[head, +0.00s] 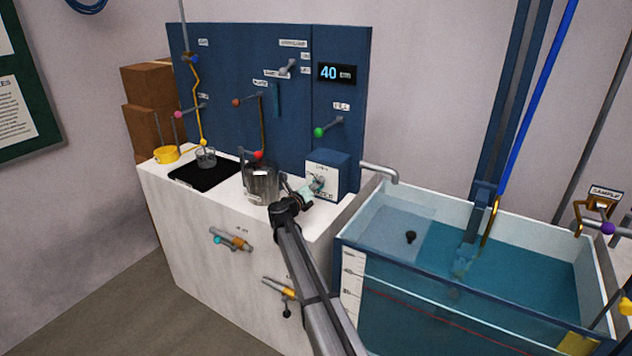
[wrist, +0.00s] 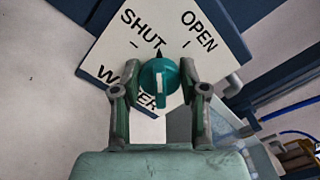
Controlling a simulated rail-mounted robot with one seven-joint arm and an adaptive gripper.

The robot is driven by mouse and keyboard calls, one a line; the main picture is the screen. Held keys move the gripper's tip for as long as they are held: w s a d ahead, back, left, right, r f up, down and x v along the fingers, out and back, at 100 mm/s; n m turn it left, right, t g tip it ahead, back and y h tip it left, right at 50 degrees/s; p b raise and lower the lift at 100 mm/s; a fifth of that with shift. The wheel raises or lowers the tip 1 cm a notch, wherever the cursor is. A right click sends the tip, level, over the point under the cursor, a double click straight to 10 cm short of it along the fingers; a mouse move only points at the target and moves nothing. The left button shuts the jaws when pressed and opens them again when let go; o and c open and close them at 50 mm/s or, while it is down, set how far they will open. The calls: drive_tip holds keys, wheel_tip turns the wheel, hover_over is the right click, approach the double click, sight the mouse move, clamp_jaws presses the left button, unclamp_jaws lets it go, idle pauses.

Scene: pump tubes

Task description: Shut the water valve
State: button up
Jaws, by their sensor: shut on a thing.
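The water valve is a round teal knob (wrist: 159,82) with a white line, on a white plate (wrist: 215,68) marked SHUT, OPEN and WATER. In the wrist view a small black pointer above the knob lies between the SHUT and OPEN ticks. My gripper (wrist: 160,84) is shut on the knob, with one finger at each side. In the head view, the plate is the front of a white and blue box (head: 327,166) at the right end of the bench, and my gripper (head: 309,192) reaches it from the front. The knob is mostly hidden there.
A metal pot (head: 261,184) stands just left of my gripper. A black pad (head: 198,178) with a glass beaker (head: 206,157) lies farther left. A spout (head: 379,172) reaches over the water tank (head: 345,236) at right. A blue panel (head: 220,95) carries valves and a display reading 40.

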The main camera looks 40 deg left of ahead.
drive_tip(key=n+p, duration=0.3)
drive_tip(key=n, duration=0.1)
drive_tip(key=shift+a+r+n, duration=0.1)
drive_tip(key=shift+r+n, duration=0.05)
drive_tip(key=shift+n, duration=0.15)
drive_tip(key=shift+w+f+n+p, duration=0.1)
drive_tip(key=shift+f+n+p, duration=0.1)
drive_tip(key=shift+n+p, duration=1.4)
drive_tip(key=shift+n+b, duration=0.3)
drive_tip(key=shift+n, duration=0.2)
drive_tip(key=o, duration=1.1)
drive_tip(key=shift+f, duration=0.1)
drive_tip(key=s, duration=0.4)
drive_tip(key=s+d, duration=0.1)
drive_tip(key=s, duration=0.3)
drive_tip(key=s+d, duration=0.1)
drive_tip(key=s, duration=0.3)
